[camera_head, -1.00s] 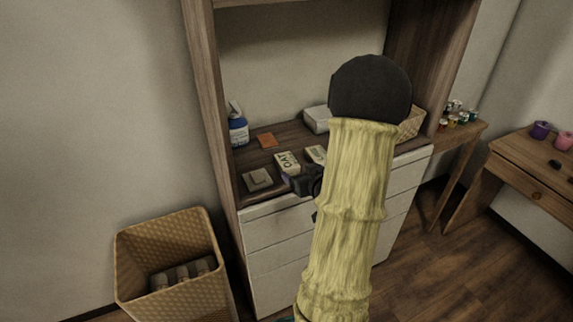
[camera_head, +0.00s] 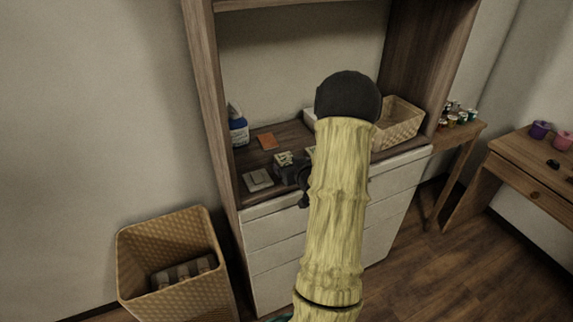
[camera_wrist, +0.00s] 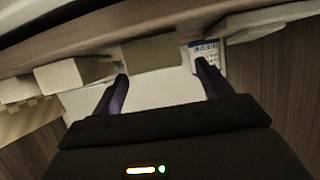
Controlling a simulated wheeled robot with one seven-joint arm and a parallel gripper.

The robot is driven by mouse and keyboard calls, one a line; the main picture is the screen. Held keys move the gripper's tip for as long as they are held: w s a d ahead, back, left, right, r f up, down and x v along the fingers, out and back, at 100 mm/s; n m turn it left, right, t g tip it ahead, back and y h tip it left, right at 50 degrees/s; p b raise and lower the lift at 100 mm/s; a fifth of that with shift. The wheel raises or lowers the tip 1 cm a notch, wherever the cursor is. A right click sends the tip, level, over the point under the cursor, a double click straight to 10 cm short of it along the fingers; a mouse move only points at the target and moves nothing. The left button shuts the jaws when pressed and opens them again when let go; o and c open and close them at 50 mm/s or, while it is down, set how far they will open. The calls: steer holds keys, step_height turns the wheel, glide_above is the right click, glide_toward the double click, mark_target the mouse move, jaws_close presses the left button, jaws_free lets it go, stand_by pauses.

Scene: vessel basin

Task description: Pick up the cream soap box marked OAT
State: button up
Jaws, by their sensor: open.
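The cream soap box marked OAT (camera_head: 284,158) lies on the brown counter in the head view, its near part hidden by my gripper (camera_head: 288,170). In the wrist view, which looks upside down, a plain box face (camera_wrist: 152,52) shows between my two open fingertips (camera_wrist: 162,72); I take it for the same box, though no lettering shows there. The fingers stand apart on either side of it, with nothing held. Whether they touch it cannot be told.
A second pale box (camera_wrist: 75,73) sits beside it. A blue-white bottle (camera_head: 238,130), an orange item (camera_head: 267,141) and a grey square dish (camera_head: 257,180) are to the left. A wicker basket (camera_head: 399,124) stands right. The cabinet side panel (camera_head: 205,100) bounds the left.

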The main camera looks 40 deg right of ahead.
mark_target(287, 161)
steer(key=p+x, duration=0.1)
steer(key=x, duration=0.3)
steer(key=shift+w+d+f, duration=0.15)
steer(key=shift+d, duration=0.05)
steer(key=c, duration=1.1)
